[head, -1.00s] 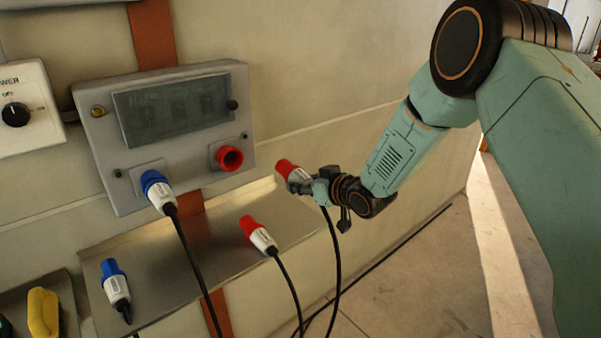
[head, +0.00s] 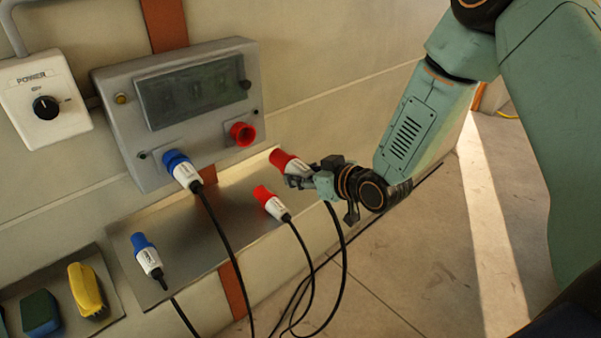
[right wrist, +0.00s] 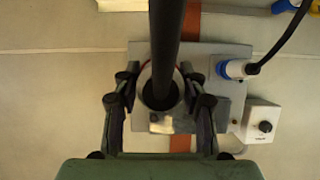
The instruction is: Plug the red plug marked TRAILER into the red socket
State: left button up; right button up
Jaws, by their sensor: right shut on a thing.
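The red socket (head: 242,133) is on the lower right of the grey wall box and stands empty. My right gripper (head: 304,180) is shut on a red-and-white plug (head: 288,166), held in the air to the right of and below the socket, apart from it. The plug's red end points up and left. In the right wrist view, the held plug (right wrist: 160,95) and its black cable sit between the fingers (right wrist: 162,100). A second red-and-white plug (head: 270,202) rests on the metal shelf. I cannot read the label on either red plug. My left gripper is not in view.
A blue plug (head: 182,170) sits in the box's left socket. Another blue plug (head: 147,257) lies on the metal shelf (head: 200,243). A white POWER switch (head: 45,97) is at left. A tray holds yellow (head: 86,290) and green (head: 40,313) items. Black cables hang below.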

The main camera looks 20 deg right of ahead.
aim_at(276, 158)
jog(key=w, duration=0.1)
jog(key=w+a+b, duration=0.1)
jog(key=w, duration=0.1)
jog(key=shift+a, duration=0.2)
jog(key=shift+w+a+b, duration=0.25)
jog(key=shift+w+b, duration=0.15)
jog(key=shift+w, duration=0.85)
jog(key=shift+w+a+b, duration=0.2)
jog(key=shift+w+a, duration=0.2)
jog(key=shift+w, duration=0.3)
jog(key=shift+w+a+b, duration=0.15)
jog(key=shift+w+a, duration=0.2)
jog(key=shift+w, duration=0.35)
jog(key=shift+w+a, duration=0.1)
jog(key=shift+w, duration=0.65)
jog(key=shift+a, duration=0.2)
jog(key=shift+d, duration=0.15)
